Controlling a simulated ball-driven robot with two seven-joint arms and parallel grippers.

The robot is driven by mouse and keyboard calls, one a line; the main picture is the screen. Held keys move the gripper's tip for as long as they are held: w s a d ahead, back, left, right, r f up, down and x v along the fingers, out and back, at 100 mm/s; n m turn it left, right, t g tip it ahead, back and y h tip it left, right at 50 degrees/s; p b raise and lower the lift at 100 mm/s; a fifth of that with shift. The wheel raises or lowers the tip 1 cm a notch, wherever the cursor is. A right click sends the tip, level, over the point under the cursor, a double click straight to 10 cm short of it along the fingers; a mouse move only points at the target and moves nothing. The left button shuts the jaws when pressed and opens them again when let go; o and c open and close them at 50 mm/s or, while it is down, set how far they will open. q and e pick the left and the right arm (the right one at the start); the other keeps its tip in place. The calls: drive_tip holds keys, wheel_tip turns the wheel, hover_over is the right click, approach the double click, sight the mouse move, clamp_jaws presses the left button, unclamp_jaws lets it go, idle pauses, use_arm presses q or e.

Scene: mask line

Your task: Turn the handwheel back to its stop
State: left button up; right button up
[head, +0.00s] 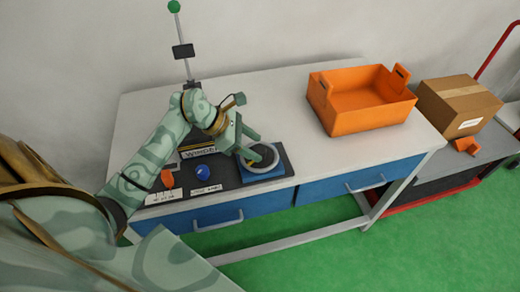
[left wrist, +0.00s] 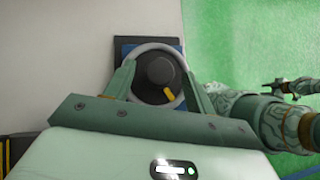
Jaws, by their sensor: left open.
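The handwheel (head: 262,158) is a light grey ring on a blue base at the front of the winder's dark panel. In the left wrist view the handwheel (left wrist: 157,47) has a dark round hub with a yellow mark at its lower right. My left gripper (head: 251,145) is open over the wheel. In the left wrist view the fingers of my left gripper (left wrist: 160,75) stand on either side of the ring; I cannot tell whether they touch it. A patterned green arm of mine shows at the right there, its jaws unclear.
An orange crate (head: 360,112) stands on the white table (head: 290,95) to the right. A cardboard box (head: 458,103) stands on a grey bench beyond.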

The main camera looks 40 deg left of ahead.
use_arm(q)
drive_tip(key=shift+x, duration=1.4)
drive_tip(key=shift+r, duration=0.1)
